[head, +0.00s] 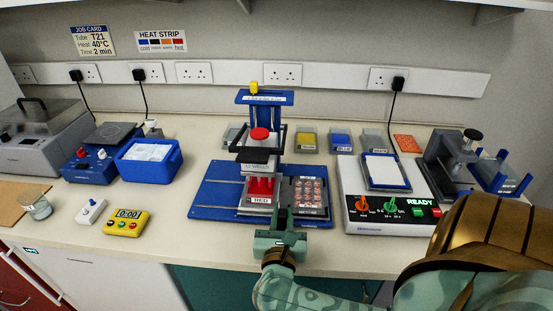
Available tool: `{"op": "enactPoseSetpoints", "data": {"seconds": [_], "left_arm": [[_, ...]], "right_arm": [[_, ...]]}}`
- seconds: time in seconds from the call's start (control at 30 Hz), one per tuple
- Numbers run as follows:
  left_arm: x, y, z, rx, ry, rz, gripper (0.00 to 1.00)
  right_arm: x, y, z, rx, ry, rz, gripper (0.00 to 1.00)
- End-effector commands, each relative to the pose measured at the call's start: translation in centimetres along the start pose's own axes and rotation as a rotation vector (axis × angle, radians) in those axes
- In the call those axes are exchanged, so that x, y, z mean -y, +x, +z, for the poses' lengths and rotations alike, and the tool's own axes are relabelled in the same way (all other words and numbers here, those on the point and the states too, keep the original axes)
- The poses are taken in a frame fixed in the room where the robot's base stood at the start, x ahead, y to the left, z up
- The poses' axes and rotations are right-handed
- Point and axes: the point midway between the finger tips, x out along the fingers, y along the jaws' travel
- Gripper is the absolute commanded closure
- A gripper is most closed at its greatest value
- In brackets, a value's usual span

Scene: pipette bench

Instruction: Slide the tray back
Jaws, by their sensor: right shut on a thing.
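The tray (316,217) is grey and sits on a blue base plate (215,195), at the front of a blue press stand (262,98). It carries a red block labelled RED (262,187) on its left and a plate of pinkish-red wells (309,190) on its right. My right gripper (281,220) is at the tray's front edge, between the two, shut on what looks like its handle, which the jaws mostly hide. A white block labelled 12 WELLS (257,167) hangs above the red block, under the red knob (260,134). My left gripper is out of view.
A blue tub (150,160), a yellow timer (127,222) and a glass beaker (36,206) stand left. Several coloured pads lie behind the tray. A white READY instrument (388,212) stands close on the right. Bare bench lies between the timer and blue base.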

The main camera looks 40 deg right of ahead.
Motion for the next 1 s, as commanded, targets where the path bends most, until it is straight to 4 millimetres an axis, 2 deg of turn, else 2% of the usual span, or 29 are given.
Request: {"op": "enactPoseSetpoints", "data": {"seconds": [0.03,0.07,0.1,0.13,0.43,0.57,0.67,1.0], "left_arm": [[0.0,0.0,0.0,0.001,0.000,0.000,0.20],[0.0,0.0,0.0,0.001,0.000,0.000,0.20],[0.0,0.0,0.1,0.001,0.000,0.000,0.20],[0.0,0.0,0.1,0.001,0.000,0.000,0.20],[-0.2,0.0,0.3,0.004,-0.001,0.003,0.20],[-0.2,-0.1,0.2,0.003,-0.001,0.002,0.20],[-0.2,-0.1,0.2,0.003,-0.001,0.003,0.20],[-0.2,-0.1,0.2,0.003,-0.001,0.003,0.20]], "right_arm": [[0.2,0.0,-0.2,-0.003,-0.004,-0.005,1.00],[0.2,0.0,-0.2,-0.003,-0.004,-0.005,0.75],[0.2,0.0,-0.2,-0.003,-0.004,-0.005,0.63],[0.2,0.0,-0.2,-0.003,-0.004,-0.005,0.58],[0.1,-0.2,-0.1,-0.001,-0.002,-0.003,0.58],[0.1,-1.5,-0.1,-0.003,-0.001,-0.002,0.58],[0.1,-3.6,-0.2,-0.006,-0.002,-0.002,0.58],[0.2,-12.6,-0.2,-0.006,-0.003,-0.005,0.58]]}}
